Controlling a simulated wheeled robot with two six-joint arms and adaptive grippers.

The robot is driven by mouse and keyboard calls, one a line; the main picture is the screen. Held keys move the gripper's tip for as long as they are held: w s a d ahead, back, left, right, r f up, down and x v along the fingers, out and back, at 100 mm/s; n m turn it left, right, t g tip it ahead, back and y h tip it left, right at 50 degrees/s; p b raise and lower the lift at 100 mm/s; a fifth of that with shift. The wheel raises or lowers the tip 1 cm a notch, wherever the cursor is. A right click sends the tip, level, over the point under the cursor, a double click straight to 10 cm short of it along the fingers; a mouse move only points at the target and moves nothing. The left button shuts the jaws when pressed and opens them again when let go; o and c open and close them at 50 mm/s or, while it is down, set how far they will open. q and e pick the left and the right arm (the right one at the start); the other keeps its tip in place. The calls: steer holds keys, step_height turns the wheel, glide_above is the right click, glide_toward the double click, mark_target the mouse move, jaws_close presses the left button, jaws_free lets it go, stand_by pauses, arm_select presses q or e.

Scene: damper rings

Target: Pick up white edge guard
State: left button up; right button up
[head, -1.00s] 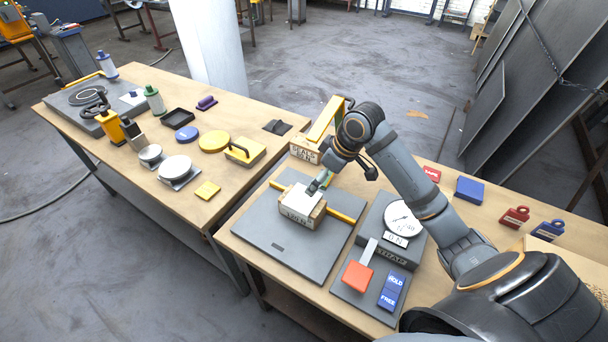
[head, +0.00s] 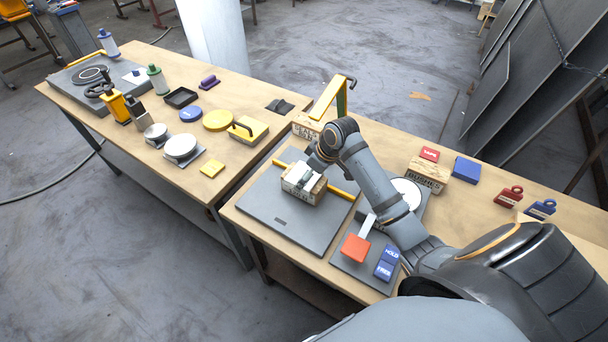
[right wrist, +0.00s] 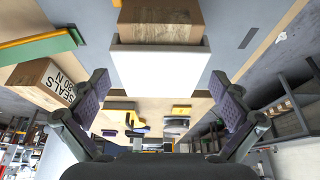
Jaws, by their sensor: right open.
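The white edge guard (right wrist: 160,70) shows in the right wrist view as a plain white piece across the near side of a brown carton (right wrist: 160,22). In the head view the carton (head: 298,196) sits on the grey plate, and the guard on it is partly hidden by my gripper. My right gripper (right wrist: 160,84) is open, with one finger to each side of the guard and a gap on both sides. In the head view it is down at the carton's top. My left gripper is not in view.
A yellow bar (head: 343,194) lies across the grey plate (head: 262,218). The SEALS carton (right wrist: 42,84) and a yellow-green post (head: 327,100) stand behind. A red paddle (head: 355,248), blue HOLD/FREE blocks (head: 387,263) and a BUSHES carton (head: 427,175) lie to the right.

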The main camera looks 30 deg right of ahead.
steer(key=shift+f, duration=0.1)
steer(key=c, duration=1)
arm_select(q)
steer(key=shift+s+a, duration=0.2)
arm_select(e)
steer(key=shift+o, duration=0.2)
